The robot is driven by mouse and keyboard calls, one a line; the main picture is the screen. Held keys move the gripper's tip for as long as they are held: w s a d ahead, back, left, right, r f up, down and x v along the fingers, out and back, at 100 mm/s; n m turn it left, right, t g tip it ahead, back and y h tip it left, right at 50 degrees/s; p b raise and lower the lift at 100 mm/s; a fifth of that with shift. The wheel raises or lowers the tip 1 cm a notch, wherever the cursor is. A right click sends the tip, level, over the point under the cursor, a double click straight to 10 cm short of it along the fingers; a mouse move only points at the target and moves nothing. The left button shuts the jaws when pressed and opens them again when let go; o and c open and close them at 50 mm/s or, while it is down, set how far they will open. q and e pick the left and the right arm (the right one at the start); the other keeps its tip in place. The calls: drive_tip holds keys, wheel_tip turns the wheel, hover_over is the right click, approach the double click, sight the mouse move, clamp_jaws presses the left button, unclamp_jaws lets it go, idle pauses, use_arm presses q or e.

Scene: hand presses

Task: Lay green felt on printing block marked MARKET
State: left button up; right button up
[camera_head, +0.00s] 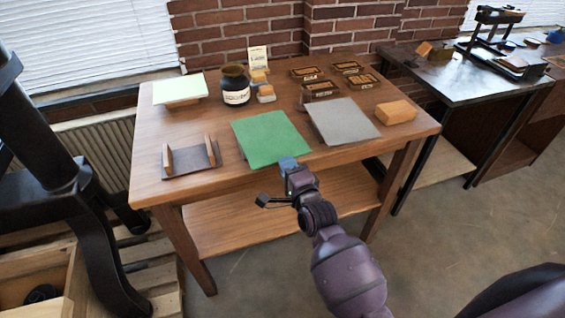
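The green felt (270,138) lies flat at the front middle of the wooden table (225,185). Several dark printing blocks with pale lettering, such as one block (307,73) and another block (361,81), stand at the back right of the table. Their lettering is too small to read, so I cannot tell which is marked MARKET. My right gripper (276,182) is at the table's front edge, just in front of the felt's near corner. Its fingers look spread, with nothing seen between them. My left gripper is not in view.
A grey sheet (342,120) lies right of the felt, beside an orange-brown block (396,112). A dark jar (235,85), a pale pad (180,90) and a holder with two uprights (191,158) are also on the table. A black machine (45,150) stands at left.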

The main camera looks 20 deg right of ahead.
drive_tip(key=shift+w+a, duration=0.2)
drive_tip(key=shift+w, duration=1.3)
drive_tip(key=shift+c, duration=0.4)
clamp_jaws()
drive_tip(key=shift+r, duration=0.15)
